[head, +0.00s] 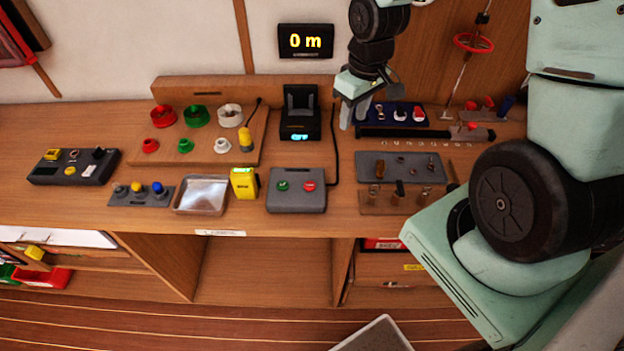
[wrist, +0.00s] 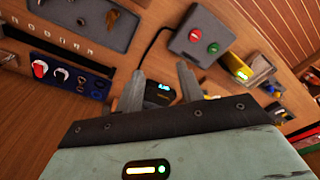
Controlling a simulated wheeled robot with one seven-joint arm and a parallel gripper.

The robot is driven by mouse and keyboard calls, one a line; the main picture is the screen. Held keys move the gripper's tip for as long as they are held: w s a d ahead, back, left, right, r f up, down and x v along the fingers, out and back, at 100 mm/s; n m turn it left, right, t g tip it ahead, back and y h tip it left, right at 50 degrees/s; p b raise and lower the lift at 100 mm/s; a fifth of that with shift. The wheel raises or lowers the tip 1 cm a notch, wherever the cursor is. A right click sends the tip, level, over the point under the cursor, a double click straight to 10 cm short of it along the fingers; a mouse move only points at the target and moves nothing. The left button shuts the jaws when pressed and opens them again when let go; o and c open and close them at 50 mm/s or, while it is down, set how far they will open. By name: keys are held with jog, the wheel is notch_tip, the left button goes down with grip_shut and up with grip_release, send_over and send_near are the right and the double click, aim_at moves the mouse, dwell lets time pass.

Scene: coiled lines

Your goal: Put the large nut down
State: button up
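My gripper (head: 353,122) hangs above the back of the bench, between the black charger-like device and the blue tray. In the wrist view its two fingers (wrist: 160,69) stand apart, with no object visible between them. A grey tray (head: 391,156) lies to the right and nearer the front, holding a brass piece (head: 379,169) and several small dark parts. The large nut cannot be picked out for certain; the small parts on the grey tray (wrist: 63,13) are too small to tell.
The black device (head: 301,117) with a lit display stands beside my gripper. A grey button box (head: 296,190) is nearer the front.

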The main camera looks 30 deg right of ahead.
jog(key=s+a+r+n, duration=0.1)
jog(key=s+a+r, duration=0.1)
jog(key=a, duration=0.4)
jog(key=s+a+r+n, duration=0.1)
jog(key=s+a+r, duration=0.2)
jog(key=a, duration=0.3)
jog(key=s+a+r+n+g, duration=0.1)
jog(key=s+a+r+n, duration=0.2)
jog(key=s+a, duration=0.7)
jog(key=s+r, duration=0.2)
jog(key=s, duration=0.2)
notch_tip(320, 180, down, 9)
jog(key=b, duration=0.9)
jog(key=shift+d+f, duration=0.1)
